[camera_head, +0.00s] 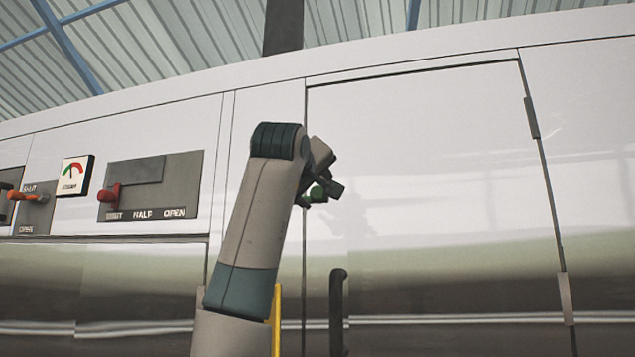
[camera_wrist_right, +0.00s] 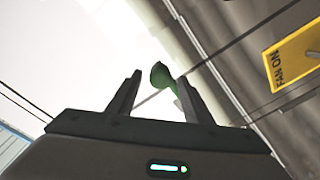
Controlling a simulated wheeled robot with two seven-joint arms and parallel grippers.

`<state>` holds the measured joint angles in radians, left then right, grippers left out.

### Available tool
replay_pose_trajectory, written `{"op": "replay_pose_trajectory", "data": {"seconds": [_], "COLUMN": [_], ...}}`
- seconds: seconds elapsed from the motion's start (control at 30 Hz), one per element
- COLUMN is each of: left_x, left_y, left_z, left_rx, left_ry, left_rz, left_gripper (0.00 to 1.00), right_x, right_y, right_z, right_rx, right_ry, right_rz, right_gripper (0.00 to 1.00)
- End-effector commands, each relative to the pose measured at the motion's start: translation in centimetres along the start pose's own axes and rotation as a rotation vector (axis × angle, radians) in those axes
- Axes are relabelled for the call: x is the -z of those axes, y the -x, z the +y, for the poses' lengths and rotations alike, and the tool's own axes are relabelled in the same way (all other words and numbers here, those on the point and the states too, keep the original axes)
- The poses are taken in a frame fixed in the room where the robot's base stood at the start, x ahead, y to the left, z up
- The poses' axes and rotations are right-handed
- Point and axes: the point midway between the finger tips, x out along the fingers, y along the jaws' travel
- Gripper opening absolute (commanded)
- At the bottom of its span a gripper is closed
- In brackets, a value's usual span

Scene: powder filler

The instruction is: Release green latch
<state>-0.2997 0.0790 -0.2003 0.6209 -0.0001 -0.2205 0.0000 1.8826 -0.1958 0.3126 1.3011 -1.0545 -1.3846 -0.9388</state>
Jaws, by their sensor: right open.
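The green latch (camera_head: 318,194) is a small green knob or handle at the left edge of the closed cabinet door (camera_head: 430,180). My right gripper (camera_head: 322,190) is up at the latch in the head view, and its wrist hides part of it. In the right wrist view the gripper (camera_wrist_right: 158,95) is open, with its two fingers apart. The green latch (camera_wrist_right: 160,76) shows between and just beyond the fingertips, closer to the right finger. I cannot tell whether a finger touches it. My left gripper is not in view.
A dark vertical door handle (camera_head: 338,312) is below the latch. To the left are a red lever (camera_head: 109,194) on a SHUT/HALF/OPEN plate, a gauge (camera_head: 74,176) and an orange lever (camera_head: 27,197). A yellow "FAN ON" label (camera_wrist_right: 293,56) shows in the wrist view.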

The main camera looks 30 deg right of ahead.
Motion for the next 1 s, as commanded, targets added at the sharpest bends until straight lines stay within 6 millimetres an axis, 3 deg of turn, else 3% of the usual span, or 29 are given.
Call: {"op": "replay_pose_trajectory", "data": {"seconds": [0.2, 0.6, 0.67, 0.8, 1.0], "left_x": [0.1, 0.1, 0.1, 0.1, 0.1], "left_y": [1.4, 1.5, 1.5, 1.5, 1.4], "left_z": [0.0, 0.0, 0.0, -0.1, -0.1], "left_rx": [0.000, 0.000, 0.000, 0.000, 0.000], "left_ry": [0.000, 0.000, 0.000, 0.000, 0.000], "left_rz": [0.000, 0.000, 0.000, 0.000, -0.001], "left_gripper": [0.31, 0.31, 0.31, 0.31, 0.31], "right_x": [0.1, 0.0, 0.0, 0.0, -0.1], "right_y": [-2.2, -2.7, -2.6, -2.6, -2.6], "right_z": [0.1, -0.1, 0.0, 0.0, -0.1], "right_rx": [0.000, 0.000, -0.001, 0.000, 0.000], "right_ry": [0.001, 0.001, 0.001, 0.001, -0.001], "right_rz": [-0.001, 0.000, 0.000, 0.000, 0.001], "right_gripper": [0.46, 0.46, 0.34, 0.01, 0.00]}}
